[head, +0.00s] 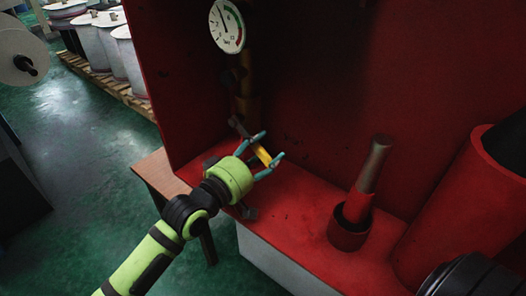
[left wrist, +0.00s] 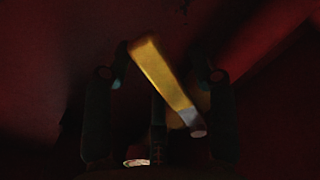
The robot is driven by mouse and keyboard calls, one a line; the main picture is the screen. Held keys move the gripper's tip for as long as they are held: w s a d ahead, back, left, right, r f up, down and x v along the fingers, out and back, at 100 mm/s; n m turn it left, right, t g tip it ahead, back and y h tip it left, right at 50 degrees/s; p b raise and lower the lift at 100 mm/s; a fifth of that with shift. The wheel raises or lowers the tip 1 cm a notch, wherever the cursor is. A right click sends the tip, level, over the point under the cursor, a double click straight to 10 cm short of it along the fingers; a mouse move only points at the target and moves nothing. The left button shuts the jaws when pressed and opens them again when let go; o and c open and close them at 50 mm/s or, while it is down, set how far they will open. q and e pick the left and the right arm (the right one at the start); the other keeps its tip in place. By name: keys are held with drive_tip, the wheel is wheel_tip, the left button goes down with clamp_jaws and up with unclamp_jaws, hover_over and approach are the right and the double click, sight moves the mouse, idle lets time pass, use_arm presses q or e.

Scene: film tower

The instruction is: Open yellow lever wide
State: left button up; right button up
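The yellow lever (head: 262,154) sits on a pipe valve inside the red housing, below a round gauge. My left gripper (head: 268,144) is at the lever, with its teal fingers apart on either side of it. In the left wrist view the yellow lever (left wrist: 165,75) runs diagonally between the two dark fingers of the left gripper (left wrist: 163,78), with a grey end at lower right. Gaps show between the lever and the fingers, most clearly on the right. My right gripper is not in view.
The gauge (head: 227,25) hangs on the pipe above. A red cup with a grey-topped rod (head: 366,180) stands to the right on the red ledge (head: 300,222). A large red cylinder (head: 465,205) is farther right. A wooden table (head: 160,172) is at left.

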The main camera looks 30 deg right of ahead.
use_arm(q)
drive_tip(key=shift+a, duration=0.2)
drive_tip(key=v, duration=1.1)
drive_tip(key=shift+s+a, duration=0.15)
drive_tip(key=shift+a, duration=0.2)
